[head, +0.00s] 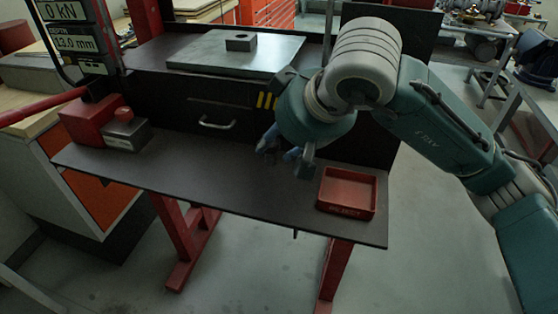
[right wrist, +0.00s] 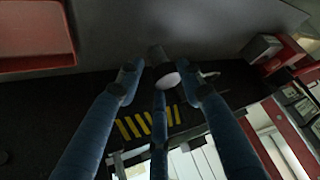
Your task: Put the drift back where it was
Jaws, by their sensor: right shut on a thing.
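My right gripper (head: 283,152) hangs over the dark bench shelf, left of the red tray. In the right wrist view its blue fingers (right wrist: 162,82) are shut around the drift (right wrist: 166,74), a short grey metal rod with a pale round end facing the camera. The drift is hard to make out in the head view, where the gripper and its shadow hide it. My left gripper is not in view.
The red tray (head: 348,205) sits at the shelf's right end. A red and grey block-shaped unit (head: 125,132) stands at the left end. The dark shelf (head: 215,175) is bare between them. Behind and above, a metal plate (head: 215,58) carries a small block with a hole (head: 241,41).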

